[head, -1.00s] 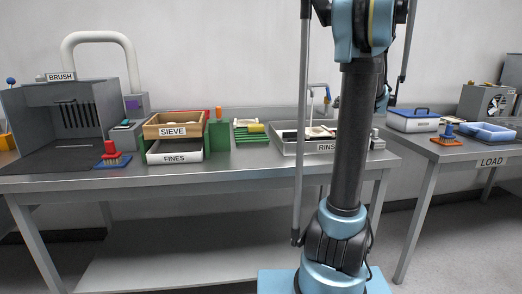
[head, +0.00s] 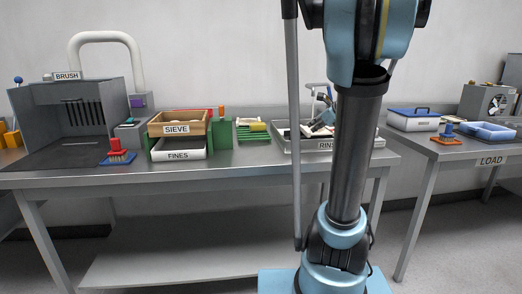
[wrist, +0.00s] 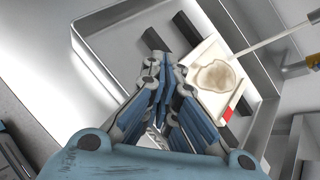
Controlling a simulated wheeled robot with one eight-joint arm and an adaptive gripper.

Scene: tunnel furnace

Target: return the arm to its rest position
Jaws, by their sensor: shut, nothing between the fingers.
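My arm stands in front of the bench in the head view, its dark column (head: 360,150) rising from a blue base and its large blue upper joint (head: 370,40) at the top. My gripper (wrist: 160,62) is shut and empty in the wrist view, its blue and grey fingers together over the metal rinse tray (wrist: 88,52). In the head view, a blue and grey part near my gripper shows over the rinse tray (head: 290,150), partly hidden behind my column. A white tile (wrist: 213,62) with a brown patch lies in the tray beside the fingertips.
A brush booth (head: 65,115), red brush (head: 118,148), sieve box (head: 178,117), fines tray (head: 180,154) and green rack (head: 253,134) stand on the left bench. A blue-lidded box (head: 413,123) and blue tray (head: 490,131) are on the right table. A thin spout (wrist: 275,38) reaches over the rinse tray.

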